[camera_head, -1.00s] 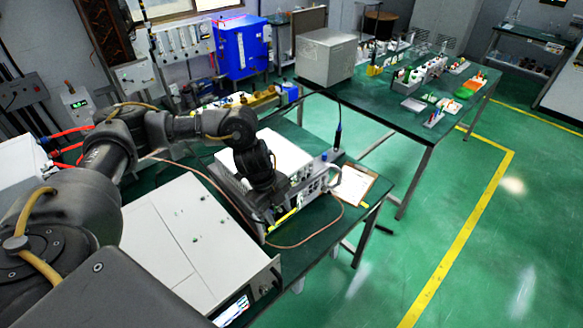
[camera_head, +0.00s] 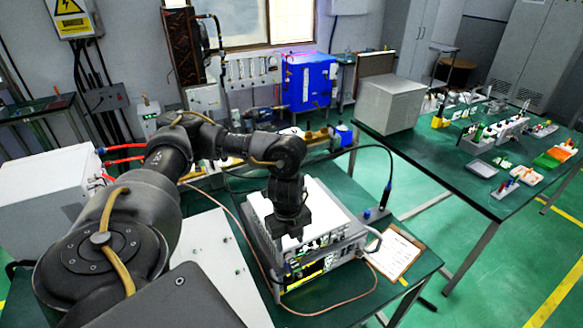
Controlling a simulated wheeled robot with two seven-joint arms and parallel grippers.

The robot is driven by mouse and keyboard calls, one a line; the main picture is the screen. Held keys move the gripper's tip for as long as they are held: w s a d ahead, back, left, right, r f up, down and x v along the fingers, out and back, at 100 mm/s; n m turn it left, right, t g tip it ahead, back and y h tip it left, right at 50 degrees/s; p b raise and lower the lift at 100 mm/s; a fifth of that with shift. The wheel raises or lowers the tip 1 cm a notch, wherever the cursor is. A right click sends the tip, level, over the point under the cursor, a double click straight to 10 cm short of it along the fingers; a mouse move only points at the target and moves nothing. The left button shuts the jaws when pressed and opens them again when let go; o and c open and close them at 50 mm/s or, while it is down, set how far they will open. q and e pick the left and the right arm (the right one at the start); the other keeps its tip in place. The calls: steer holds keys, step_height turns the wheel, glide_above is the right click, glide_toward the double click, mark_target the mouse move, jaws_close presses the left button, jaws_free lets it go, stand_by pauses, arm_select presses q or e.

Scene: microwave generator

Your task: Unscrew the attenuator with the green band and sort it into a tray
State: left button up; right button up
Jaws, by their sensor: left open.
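My left gripper (camera_head: 293,232) hangs, fingers down, just above the front edge of a white instrument (camera_head: 330,205) on the near green bench. Its jaws are open, and I see nothing held between them. The instrument's front panel (camera_head: 345,248) carries several small connectors and fittings, partly hidden by the gripper. The attenuator with the green band is too small to tell apart there. My right gripper is not in view.
A clipboard (camera_head: 394,254) lies right of the instrument. A dark probe (camera_head: 387,194) on a cable stands near its right back corner. A brown cable (camera_head: 340,306) loops across the bench front. A grey box (camera_head: 390,103) stands on the far bench, with floor between the benches.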

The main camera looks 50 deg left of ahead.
mark_target(290, 256)
arm_select(q)
steer(key=f, duration=0.4)
steer(key=shift+s, duration=0.2)
step_height(290, 256, down, 2)
steer(key=shift+w+f, duration=0.1)
steer(key=shift+f, duration=0.5)
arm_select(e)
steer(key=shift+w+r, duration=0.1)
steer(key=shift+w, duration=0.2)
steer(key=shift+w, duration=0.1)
arm_select(q)
steer(key=c, duration=1)
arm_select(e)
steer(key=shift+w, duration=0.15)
